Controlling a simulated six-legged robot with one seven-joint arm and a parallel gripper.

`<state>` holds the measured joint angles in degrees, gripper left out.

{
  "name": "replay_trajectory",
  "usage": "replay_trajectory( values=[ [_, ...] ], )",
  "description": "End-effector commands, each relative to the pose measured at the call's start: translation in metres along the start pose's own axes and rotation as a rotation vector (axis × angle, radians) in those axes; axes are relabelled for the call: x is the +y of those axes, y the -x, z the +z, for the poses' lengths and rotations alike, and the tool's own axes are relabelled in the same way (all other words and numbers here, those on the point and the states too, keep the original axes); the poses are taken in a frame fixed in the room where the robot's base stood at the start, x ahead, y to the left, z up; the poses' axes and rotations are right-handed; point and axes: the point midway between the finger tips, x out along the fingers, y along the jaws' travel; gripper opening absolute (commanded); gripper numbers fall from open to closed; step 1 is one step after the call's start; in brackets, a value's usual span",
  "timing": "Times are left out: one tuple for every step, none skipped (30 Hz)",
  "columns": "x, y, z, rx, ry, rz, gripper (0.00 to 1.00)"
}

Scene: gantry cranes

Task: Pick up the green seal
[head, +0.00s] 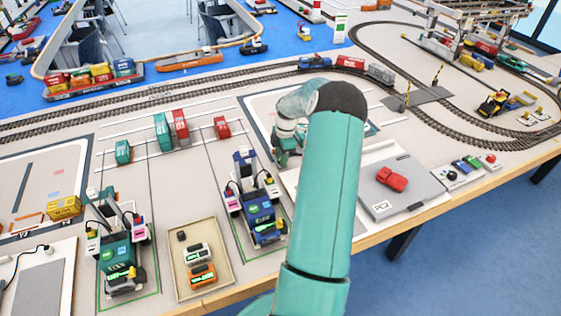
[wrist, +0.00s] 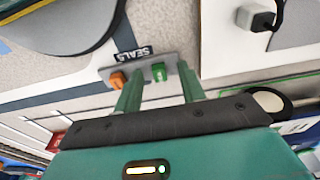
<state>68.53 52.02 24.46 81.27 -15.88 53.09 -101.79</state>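The green seal (wrist: 159,73) stands on a small grey holder (wrist: 145,70) in the wrist view, right of an orange seal (wrist: 118,80). A label reading "SEALS" (wrist: 132,54) lies beside the holder. My gripper (wrist: 159,78) is open, with its two green fingers apart and nothing held between them. The fingers point toward the holder, and the green seal shows between their tips. I cannot tell how far the tips are from it. In the head view my arm blocks the middle, and I cannot make out the seals there.
In the wrist view, a white panel with a black plug (wrist: 255,18) is at upper right and a dark rounded shape (wrist: 60,25) at upper left.

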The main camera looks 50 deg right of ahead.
Motion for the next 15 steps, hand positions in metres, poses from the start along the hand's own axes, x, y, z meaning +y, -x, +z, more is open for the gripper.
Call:
replay_trajectory(
  values=[
    [0.0000, 0.0002, 0.0000, 0.000, 0.000, 0.000, 0.40],
    [0.0000, 0.0002, 0.0000, 0.000, 0.000, 0.000, 0.36],
    [0.0000, 0.0003, 0.0000, 0.000, 0.000, 0.000, 0.28],
    [-0.0001, 0.0003, 0.0000, 0.000, 0.000, 0.000, 0.22],
    [-0.0001, 0.0003, 0.0000, 0.000, 0.000, 0.000, 0.16],
    [-0.0001, 0.0004, 0.0001, 0.000, 0.000, 0.000, 0.09],
    [-0.0001, 0.0004, 0.0000, 0.000, 0.000, 0.000, 0.03],
    [-0.0001, 0.0005, 0.0000, 0.000, 0.000, 0.000, 0.00],
    [-0.0001, 0.0005, 0.0000, 0.000, 0.000, 0.000, 0.00],
    [-0.0001, 0.0005, 0.0000, 0.000, 0.000, 0.000, 0.00],
    [-0.0001, 0.0005, 0.0000, 0.000, 0.000, 0.000, 0.00],
    [-0.0001, 0.0005, 0.0000, 0.000, 0.000, 0.000, 0.00],
    [-0.0001, 0.0006, 0.0000, 0.000, 0.000, 0.000, 0.00],
    [-0.0001, 0.0006, 0.0000, 0.000, 0.000, 0.000, 0.00],
    [-0.0001, 0.0006, 0.0000, 0.000, 0.000, 0.000, 0.00]
  ],
)
